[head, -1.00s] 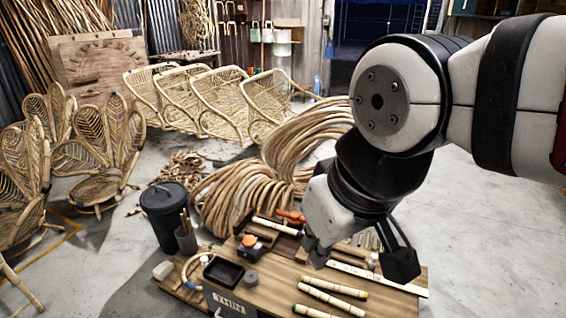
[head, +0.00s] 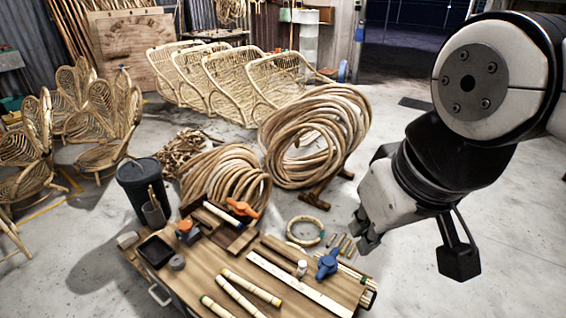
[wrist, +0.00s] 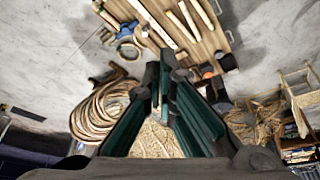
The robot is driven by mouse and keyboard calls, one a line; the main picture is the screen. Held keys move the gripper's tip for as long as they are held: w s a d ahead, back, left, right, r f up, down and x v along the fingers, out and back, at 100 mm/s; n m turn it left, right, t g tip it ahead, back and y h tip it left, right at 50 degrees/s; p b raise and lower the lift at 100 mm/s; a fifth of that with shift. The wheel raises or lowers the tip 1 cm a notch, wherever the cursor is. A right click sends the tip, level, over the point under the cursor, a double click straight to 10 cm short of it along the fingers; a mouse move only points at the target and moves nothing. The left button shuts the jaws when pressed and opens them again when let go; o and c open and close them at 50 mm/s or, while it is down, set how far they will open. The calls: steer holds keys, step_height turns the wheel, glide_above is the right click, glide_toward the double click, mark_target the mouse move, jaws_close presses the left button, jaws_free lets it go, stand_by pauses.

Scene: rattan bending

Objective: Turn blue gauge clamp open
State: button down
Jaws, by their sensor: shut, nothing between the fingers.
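The blue gauge clamp (head: 327,263) sits near the right end of the wooden bench top, by a small pale cylinder. Whether it is turned open is too small to tell. In the wrist view the blue clamp (wrist: 128,30) shows small near the top. My gripper (head: 364,232) is to the right of the clamp in the head view, off the bench's right edge and apart from it. In the wrist view my gripper (wrist: 161,72) is shut, with its fingertips together and nothing held.
The bench (head: 205,262) bears several marked rattan poles (head: 250,288), a long pale ruler (head: 300,283), an orange-handled clamp (head: 241,207), a black tray (head: 155,250) and a rattan ring (head: 305,231). Rattan coils (head: 315,135) stand behind. The floor at right is clear.

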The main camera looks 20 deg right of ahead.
stand_by(0.3)
steer(key=w+d+f+m+g+y+b, duration=0.1)
steer(key=w+d+f+m+b, duration=0.3)
steer(key=w+f, duration=0.35)
steer(key=w+d+f+m+y+b, duration=0.25)
steer(key=w+f+m+b, duration=0.25)
steer(key=w+f, duration=0.3)
steer(key=w+d+f+m+g+y+b, duration=0.1)
steer(key=w+d+f+m+b, duration=0.4)
steer(key=w, duration=0.5)
steer(key=w+d+f+m+t+b, duration=0.1)
steer(key=d+f+m+b, duration=0.2)
steer(key=d+f, duration=0.4)
steer(key=w+d+f+m+t+b, duration=0.1)
steer(key=d+f+m+b, duration=0.2)
steer(key=f, duration=1.5)
steer(key=w+d+f+m+t+b, duration=0.1)
steer(key=d+f+m+t+b, duration=0.1)
steer(key=d+f+m, duration=0.6)
steer(key=d+f+b, duration=0.1)
steer(key=d+f, duration=0.2)
steer(key=f, duration=0.2)
steer(key=shift+w+d+f, duration=0.15)
steer(key=shift+d+f, duration=0.1)
steer(key=shift+d, duration=0.05)
steer(key=w+a+r+b+x, duration=0.1)
steer(key=b+x, duration=0.3)
steer(key=x, duration=0.9)
steer(key=shift+w+a+r, duration=0.35)
